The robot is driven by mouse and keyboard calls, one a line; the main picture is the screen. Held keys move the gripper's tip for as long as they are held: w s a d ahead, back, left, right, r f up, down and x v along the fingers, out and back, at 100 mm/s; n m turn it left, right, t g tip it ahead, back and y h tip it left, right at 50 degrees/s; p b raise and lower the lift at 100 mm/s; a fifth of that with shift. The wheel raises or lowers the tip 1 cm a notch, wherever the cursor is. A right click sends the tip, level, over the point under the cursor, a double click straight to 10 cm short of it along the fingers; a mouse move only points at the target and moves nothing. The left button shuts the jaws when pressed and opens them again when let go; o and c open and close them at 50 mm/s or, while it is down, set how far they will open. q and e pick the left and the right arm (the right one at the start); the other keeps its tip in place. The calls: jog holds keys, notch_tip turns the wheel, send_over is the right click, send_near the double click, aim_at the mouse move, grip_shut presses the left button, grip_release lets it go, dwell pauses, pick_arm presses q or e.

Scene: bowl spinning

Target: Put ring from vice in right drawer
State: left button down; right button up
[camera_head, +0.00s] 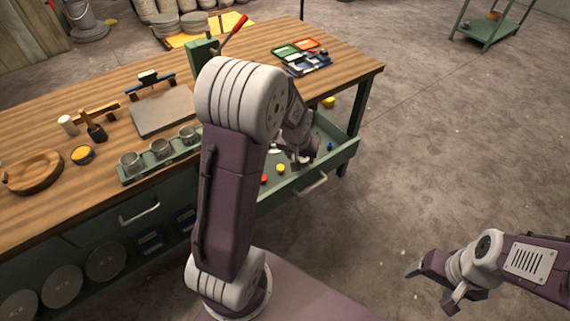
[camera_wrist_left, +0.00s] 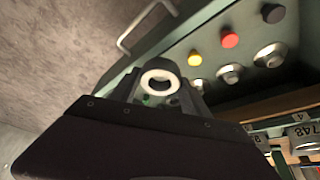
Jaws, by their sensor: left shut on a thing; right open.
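A pale ring (camera_wrist_left: 148,76) sits between the fingers of my left gripper (camera_wrist_left: 160,90) in the left wrist view; the gripper is shut on it. In the head view my left gripper (camera_head: 303,160) is over the open right drawer (camera_head: 335,161), partly hidden by my own arm. The drawer's green wall (camera_wrist_left: 165,45) also shows in the wrist view. The green vice (camera_head: 199,52) with a red handle (camera_head: 235,33) stands at the back of the bench, partly behind my arm. My right gripper (camera_head: 432,287) is open and empty above the floor at lower right.
The drawer holds a yellow knob (camera_wrist_left: 195,59), a red knob (camera_wrist_left: 230,40), a dark knob (camera_wrist_left: 272,13) and several metal pieces. The wooden bench (camera_head: 340,67) carries a tool tray (camera_head: 306,63) and a rack of metal cups (camera_head: 160,148).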

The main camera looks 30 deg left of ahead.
pick_arm(q)
jog(key=shift+a+f, duration=0.1)
jog(key=shift+a, duration=0.15)
jog(key=shift+w+a+f, duration=0.1)
jog(key=shift+w, duration=0.05)
jog(key=w+a+f, duration=0.4)
jog(key=a, duration=0.1)
jog(key=w+a+f, duration=0.2)
jog(key=w+a, duration=0.1)
jog(key=shift+f, duration=0.3)
jog(key=shift+w, duration=0.25)
notch_tip(320, 180, down, 4)
jog(key=shift+s+r, duration=0.15)
jog(key=shift+r, duration=0.05)
jog(key=shift+a+f, duration=0.1)
jog(key=shift+f, duration=0.2)
jog(key=shift+b, duration=0.3)
jog(key=c, duration=0.8)
grip_release()
jog(key=shift+f, duration=0.15)
